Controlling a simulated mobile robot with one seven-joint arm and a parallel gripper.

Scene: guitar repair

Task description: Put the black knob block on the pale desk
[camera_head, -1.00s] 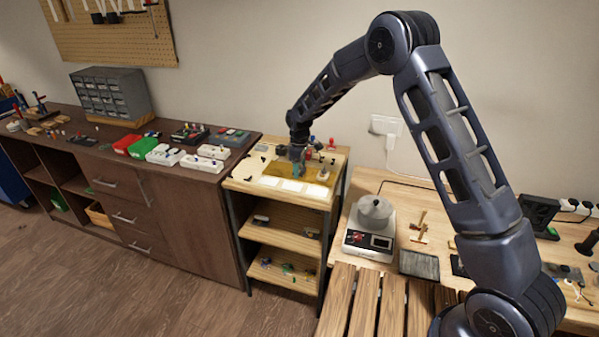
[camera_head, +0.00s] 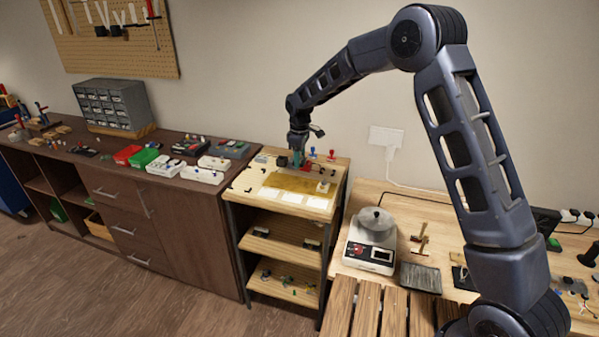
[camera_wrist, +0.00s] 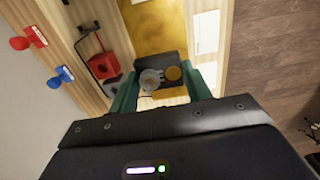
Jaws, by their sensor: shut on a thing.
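My gripper (camera_head: 297,163) is over the small wooden shelf unit, towards the back of its top. In the wrist view its two green fingers (camera_wrist: 162,84) are shut on a black block (camera_wrist: 176,59). The block carries a silver knob (camera_wrist: 150,79) and a gold round piece (camera_wrist: 173,73). I cannot tell how far the block is above the shelf top. In the head view the block is too small to make out clearly. The pale wooden desk (camera_head: 390,198) stands at the right, with bare wood around the things on it.
The shelf top has a yellow mat (camera_head: 290,182) and white cards. A red and black item (camera_wrist: 104,65) and red and blue knobs (camera_wrist: 60,76) lie close to my gripper. A scale with a pot (camera_head: 370,245) and a dark tray (camera_head: 420,277) occupy the desk. A dark cabinet (camera_head: 185,235) stands left.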

